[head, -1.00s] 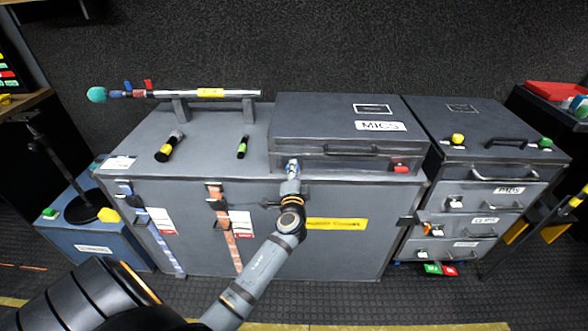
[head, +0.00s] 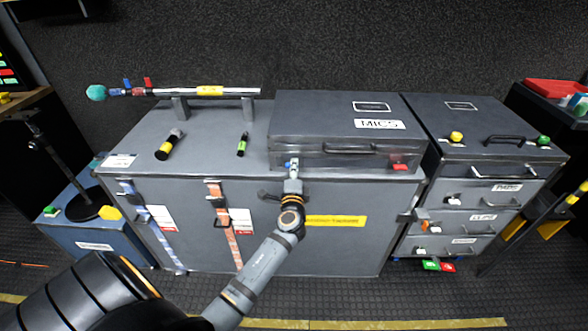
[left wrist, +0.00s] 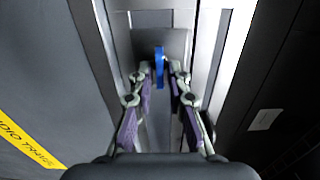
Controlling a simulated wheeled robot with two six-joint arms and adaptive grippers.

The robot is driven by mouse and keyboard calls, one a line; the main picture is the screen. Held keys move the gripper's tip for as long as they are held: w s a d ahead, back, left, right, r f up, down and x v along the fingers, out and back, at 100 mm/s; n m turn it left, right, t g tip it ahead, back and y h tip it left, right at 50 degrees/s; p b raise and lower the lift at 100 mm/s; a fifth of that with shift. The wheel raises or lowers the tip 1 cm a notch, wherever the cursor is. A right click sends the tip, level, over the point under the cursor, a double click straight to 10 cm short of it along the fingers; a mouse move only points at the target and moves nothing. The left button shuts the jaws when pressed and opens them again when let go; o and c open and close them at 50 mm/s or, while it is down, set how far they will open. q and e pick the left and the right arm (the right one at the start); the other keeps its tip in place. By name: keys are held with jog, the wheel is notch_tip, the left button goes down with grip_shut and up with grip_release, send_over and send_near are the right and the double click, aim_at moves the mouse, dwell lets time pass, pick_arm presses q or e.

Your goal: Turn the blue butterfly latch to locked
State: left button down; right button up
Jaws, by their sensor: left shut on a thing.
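The blue butterfly latch (left wrist: 159,66) is on the front of the grey MICS case (head: 335,135). In the left wrist view its blue wing shows as a thin upright strip between my fingertips, in front of a grey metal plate. My left gripper (head: 292,166) reaches up to the lower left of the MICS case front and is shut on the latch. It also shows in the left wrist view (left wrist: 160,78). In the head view the gripper hides most of the latch. My right gripper is not in view.
The MICS case stands on a large grey trunk (head: 330,250) with a yellow label. Orange and blue-white straps (head: 232,245) run down its front. A boom pole (head: 230,91) and small microphones lie on top. A drawer cabinet (head: 472,215) stands to the right.

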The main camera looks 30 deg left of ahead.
pick_arm(q)
jog(key=c, duration=1.5)
grip_release()
jog(key=v, duration=1.2)
jog(key=shift+s, duration=0.1)
